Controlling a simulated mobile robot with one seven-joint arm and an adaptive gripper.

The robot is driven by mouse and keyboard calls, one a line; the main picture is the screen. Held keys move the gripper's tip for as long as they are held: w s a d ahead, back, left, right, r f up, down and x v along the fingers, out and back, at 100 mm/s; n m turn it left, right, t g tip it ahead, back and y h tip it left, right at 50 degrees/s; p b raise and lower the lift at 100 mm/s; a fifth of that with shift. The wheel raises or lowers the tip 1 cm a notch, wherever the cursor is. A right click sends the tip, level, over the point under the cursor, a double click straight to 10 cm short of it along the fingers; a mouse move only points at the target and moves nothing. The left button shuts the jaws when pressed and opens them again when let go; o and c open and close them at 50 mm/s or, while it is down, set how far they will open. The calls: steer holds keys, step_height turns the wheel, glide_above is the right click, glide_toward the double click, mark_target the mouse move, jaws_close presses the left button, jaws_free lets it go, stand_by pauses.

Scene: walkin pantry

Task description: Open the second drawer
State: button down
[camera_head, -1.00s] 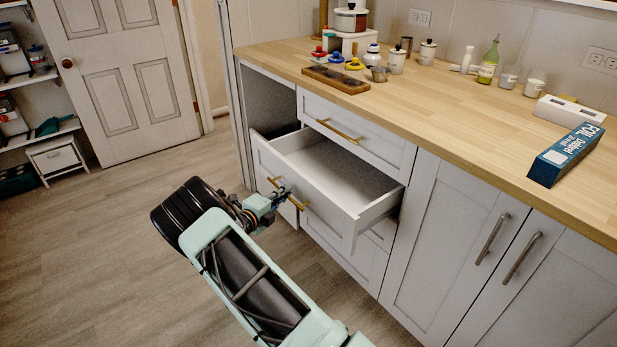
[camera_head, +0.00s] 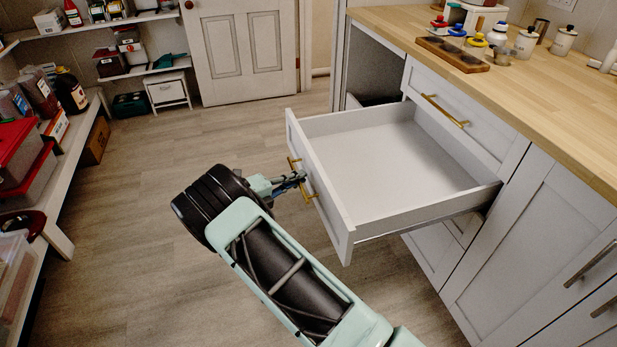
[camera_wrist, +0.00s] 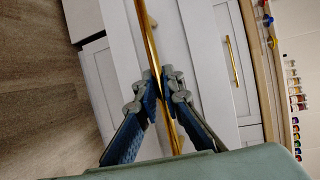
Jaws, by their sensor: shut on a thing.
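The second drawer (camera_head: 395,160) is white, empty and pulled far out from the cabinet below the closed top drawer (camera_head: 460,110). Its brass bar handle (camera_head: 308,182) is on the front panel. My gripper (camera_head: 299,178) is at this handle. In the wrist view, the blue finger pads of my gripper (camera_wrist: 163,98) are on either side of the brass handle (camera_wrist: 152,50), shut on it.
A wooden counter (camera_head: 560,125) with jars and a wooden tray (camera_head: 453,54) runs above the drawers. A shelf (camera_head: 75,150) with boxes and bottles stands at the left. A white door (camera_head: 240,55) is at the back. The floor (camera_head: 130,220) between is clear.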

steer(key=shift+a, duration=0.15)
steer(key=c, duration=2)
jaws_free()
steer(key=shift+c, duration=0.2)
steer(key=v, duration=1.2)
steer(key=shift+r, duration=0.25)
